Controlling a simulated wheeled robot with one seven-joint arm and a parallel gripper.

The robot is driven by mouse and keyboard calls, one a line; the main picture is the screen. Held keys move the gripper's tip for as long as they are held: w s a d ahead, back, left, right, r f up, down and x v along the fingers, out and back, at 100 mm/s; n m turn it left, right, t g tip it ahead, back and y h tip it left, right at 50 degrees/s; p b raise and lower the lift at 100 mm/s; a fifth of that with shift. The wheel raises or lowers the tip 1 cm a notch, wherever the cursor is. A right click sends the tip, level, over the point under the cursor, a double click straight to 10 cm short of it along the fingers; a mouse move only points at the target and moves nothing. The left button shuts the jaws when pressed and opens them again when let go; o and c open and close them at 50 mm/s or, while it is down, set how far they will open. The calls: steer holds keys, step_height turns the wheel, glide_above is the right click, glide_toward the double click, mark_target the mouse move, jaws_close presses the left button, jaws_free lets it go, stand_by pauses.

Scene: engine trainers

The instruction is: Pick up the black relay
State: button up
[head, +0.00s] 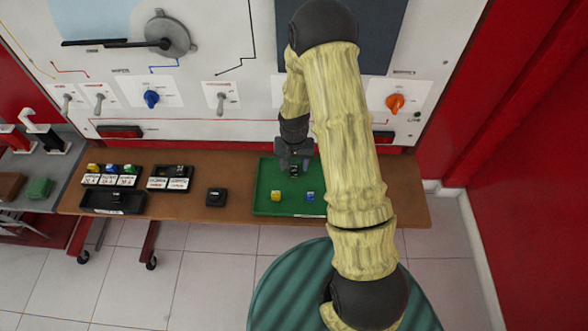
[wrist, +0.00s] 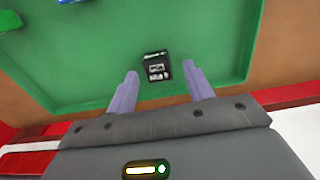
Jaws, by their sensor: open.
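The black relay (wrist: 156,66) lies on the floor of the green tray (wrist: 225,50), with pale markings on its upper face. In the head view, the relay (head: 294,171) is a small dark shape just below my gripper (head: 294,162). In the wrist view, my gripper (wrist: 161,72) is open, with one finger on each side of the relay's near part. I see gaps between the relay and both fingers. I cannot tell how far the fingertips are above the tray floor.
A yellow block (head: 275,195) and a blue block (head: 310,196) lie in the front of the tray. A black socket (head: 216,197) stands left of the tray on the brown bench (head: 235,168). Label holders with coloured blocks (head: 110,175) are farther left. The switch panel (head: 200,60) rises behind.

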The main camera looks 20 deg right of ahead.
steer(key=shift+s+a, duration=0.1)
steer(key=shift+a, duration=0.15)
steer(key=shift+d, duration=0.3)
steer(key=shift+s+a, duration=0.1)
steer(key=c, duration=1.1)
steer(key=shift+o, duration=0.2)
steer(key=shift+r, duration=0.1)
